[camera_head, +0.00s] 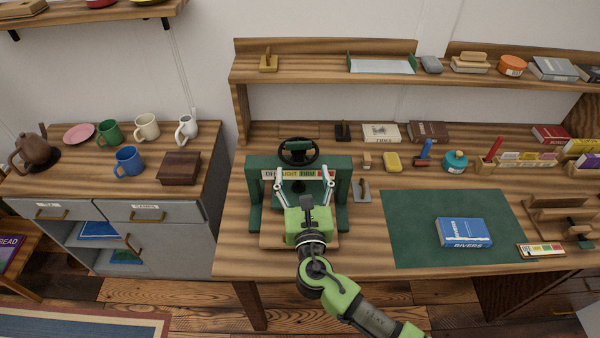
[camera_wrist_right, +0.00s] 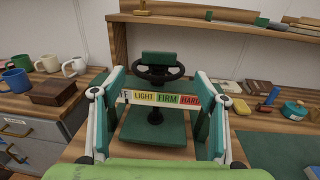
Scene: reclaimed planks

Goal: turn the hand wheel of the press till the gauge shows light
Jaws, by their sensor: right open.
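The green press (camera_head: 254,192) stands on the desk at its left end. Its black hand wheel (camera_head: 298,152) sits on top, with a green bar across it; the wheel also shows in the right wrist view (camera_wrist_right: 158,74). The gauge strip (camera_head: 300,174) on the press's front reads LIGHT, FIRM and HARD in the right wrist view (camera_wrist_right: 160,98), with another label partly hidden at its left. I cannot make out a pointer. My right gripper (camera_head: 305,180) is open and empty in front of the press, its fingers spread either side of the gauge, below the wheel. My left gripper is out of view.
A green mat (camera_head: 400,230) with a blue book (camera_head: 463,232) lies right of the press. A grey stamp-like tool (camera_head: 362,192) stands close to the press's right side. A shelf (camera_head: 320,75) runs behind. A cabinet with mugs (camera_head: 128,162) is at left.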

